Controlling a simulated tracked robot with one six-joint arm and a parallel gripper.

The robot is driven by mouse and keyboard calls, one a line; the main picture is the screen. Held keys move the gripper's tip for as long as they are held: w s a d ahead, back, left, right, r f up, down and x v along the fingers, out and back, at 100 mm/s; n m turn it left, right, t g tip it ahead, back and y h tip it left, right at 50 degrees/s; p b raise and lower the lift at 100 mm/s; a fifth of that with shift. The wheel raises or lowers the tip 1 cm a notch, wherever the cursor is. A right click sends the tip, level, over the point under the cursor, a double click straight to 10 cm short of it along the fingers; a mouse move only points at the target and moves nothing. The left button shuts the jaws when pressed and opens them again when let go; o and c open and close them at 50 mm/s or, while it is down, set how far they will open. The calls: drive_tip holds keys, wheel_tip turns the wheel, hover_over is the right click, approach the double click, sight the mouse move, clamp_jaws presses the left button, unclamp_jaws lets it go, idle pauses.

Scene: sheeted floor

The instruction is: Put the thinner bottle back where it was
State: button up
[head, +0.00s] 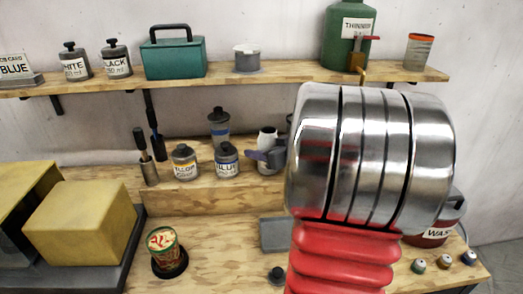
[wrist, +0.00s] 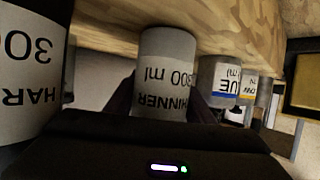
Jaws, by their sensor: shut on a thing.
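The thinner bottle (wrist: 168,50), a grey cylinder with a white label reading THINNER 300 ml, shows upside down in the wrist view. My gripper (wrist: 163,108) is shut on it, with a dark finger on each side. Its base is close to the wooden surface (wrist: 225,22); I cannot tell whether it touches. In the head view my arm hides most of the gripper area, and I cannot make out the bottle there for sure. A hardener bottle (wrist: 30,75) stands close by at the left of the wrist view.
The blue paint bottle (head: 227,161) and yellow paint bottle (head: 185,163) stand on the wooden step. A green thinner can (head: 340,52) is on the upper shelf.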

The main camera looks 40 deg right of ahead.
drive_tip(key=shift+f, duration=0.1)
drive_tip(key=o, duration=1.4)
drive_tip(key=v, duration=1.2)
drive_tip(key=shift+w, duration=0.1)
